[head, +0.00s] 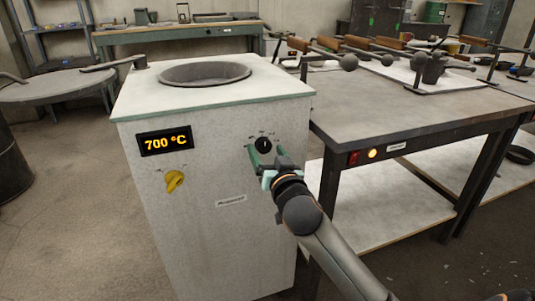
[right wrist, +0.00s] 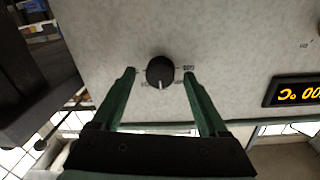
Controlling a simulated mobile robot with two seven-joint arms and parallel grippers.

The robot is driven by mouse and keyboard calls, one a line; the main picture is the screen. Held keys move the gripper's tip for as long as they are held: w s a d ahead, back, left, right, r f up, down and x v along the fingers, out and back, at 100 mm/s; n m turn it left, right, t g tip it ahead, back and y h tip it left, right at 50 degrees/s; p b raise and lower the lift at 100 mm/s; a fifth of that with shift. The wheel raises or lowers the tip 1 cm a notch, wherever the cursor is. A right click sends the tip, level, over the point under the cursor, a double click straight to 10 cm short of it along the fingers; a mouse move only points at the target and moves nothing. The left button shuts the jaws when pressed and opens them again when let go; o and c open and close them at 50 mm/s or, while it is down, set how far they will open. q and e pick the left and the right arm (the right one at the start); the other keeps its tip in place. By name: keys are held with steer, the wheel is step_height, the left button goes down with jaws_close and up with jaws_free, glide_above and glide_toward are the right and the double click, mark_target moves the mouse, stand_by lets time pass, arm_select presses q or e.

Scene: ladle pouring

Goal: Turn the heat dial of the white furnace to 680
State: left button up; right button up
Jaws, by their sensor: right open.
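The white furnace (head: 215,210) stands in the middle of the head view. Its lit display (head: 165,142) reads 700 °C. The black heat dial (head: 264,146) sits on the front panel, right of the display, with small marks around it. My right gripper (head: 268,160) is open at the dial, its green fingers pointing at the panel. In the right wrist view the dial (right wrist: 160,71) lies between the fingertips (right wrist: 159,76), with a gap on each side. The dial's white pointer line faces down in that view. My left gripper is out of view.
A yellow knob (head: 175,181) sits below the display. The furnace top has a round opening (head: 205,74). A dark workbench (head: 400,112) with a red switch and ladles stands close on the right. A round lid (head: 55,87) is at the left.

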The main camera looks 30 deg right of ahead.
jaws_close()
stand_by(0.5)
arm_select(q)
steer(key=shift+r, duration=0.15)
arm_select(e)
steer(key=shift+r+n+p, duration=0.1)
steer(key=shift+n+p, duration=0.9)
steer(key=shift+p, duration=0.15)
steer(key=shift+n+p, duration=1.05)
steer(key=shift+n, duration=0.15)
steer(key=n+p, duration=0.2)
steer(key=n, duration=0.1)
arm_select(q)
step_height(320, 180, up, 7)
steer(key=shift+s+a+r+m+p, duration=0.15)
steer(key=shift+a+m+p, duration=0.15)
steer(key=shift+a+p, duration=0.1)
arm_select(e)
steer(key=shift+n, duration=0.8)
steer(key=shift+f+t, duration=0.2)
steer(key=shift+t, duration=0.1)
